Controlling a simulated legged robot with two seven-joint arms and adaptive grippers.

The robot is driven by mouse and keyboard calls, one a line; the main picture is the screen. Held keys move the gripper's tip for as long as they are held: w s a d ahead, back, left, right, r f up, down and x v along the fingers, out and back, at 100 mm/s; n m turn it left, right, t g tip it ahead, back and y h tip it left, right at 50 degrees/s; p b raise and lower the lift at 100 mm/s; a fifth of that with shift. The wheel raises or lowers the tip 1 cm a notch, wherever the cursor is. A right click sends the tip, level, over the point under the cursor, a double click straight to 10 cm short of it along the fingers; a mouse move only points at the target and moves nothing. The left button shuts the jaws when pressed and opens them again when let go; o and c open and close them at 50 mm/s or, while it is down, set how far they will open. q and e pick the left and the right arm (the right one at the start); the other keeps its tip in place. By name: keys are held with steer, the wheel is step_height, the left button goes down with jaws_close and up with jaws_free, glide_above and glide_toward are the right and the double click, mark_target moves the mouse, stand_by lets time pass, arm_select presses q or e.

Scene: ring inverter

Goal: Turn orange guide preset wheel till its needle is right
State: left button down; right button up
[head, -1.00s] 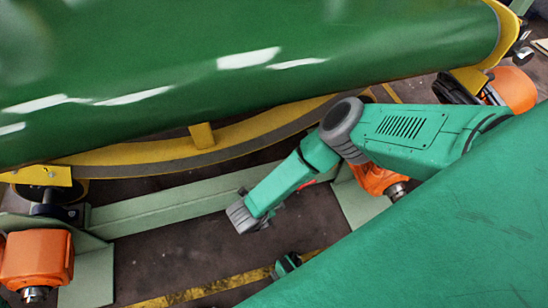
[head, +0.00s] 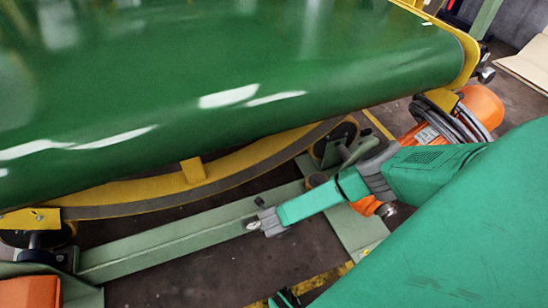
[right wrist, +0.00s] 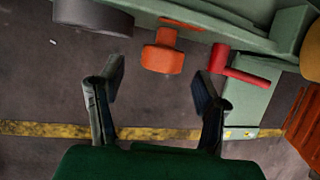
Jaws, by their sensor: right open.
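In the right wrist view an orange wheel-like knob (right wrist: 163,58) hangs on a short orange stem under a pale green beam. It lies between and beyond the fingertips of my open right gripper (right wrist: 158,86), with a gap and nothing held. No needle or scale can be made out on it. In the head view my right gripper (head: 256,219) reaches in from the right, close to the pale green floor beam (head: 170,244). I cannot make out the orange knob clearly there. My left gripper is not in view.
A red handle (right wrist: 225,62) is right of the orange knob, near the right finger. A grey roller (right wrist: 95,16) is at upper left. A large green drum (head: 330,70) with a yellow ring (head: 225,172) stands above the beam. An orange motor (head: 482,106) is at right.

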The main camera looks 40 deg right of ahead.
steer(key=b+x, duration=0.1)
steer(key=x, duration=0.2)
steer(key=shift+s+a, duration=0.1)
steer(key=shift+f, duration=0.3)
steer(key=shift+w+d+f+b, duration=0.2)
steer(key=shift+w+d+b, duration=0.05)
steer(key=shift+d+b, duration=0.05)
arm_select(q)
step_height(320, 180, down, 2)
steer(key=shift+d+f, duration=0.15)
arm_select(e)
steer(key=shift+a+r, duration=0.1)
steer(key=c, duration=1.2)
steer(key=shift+o, duration=0.2)
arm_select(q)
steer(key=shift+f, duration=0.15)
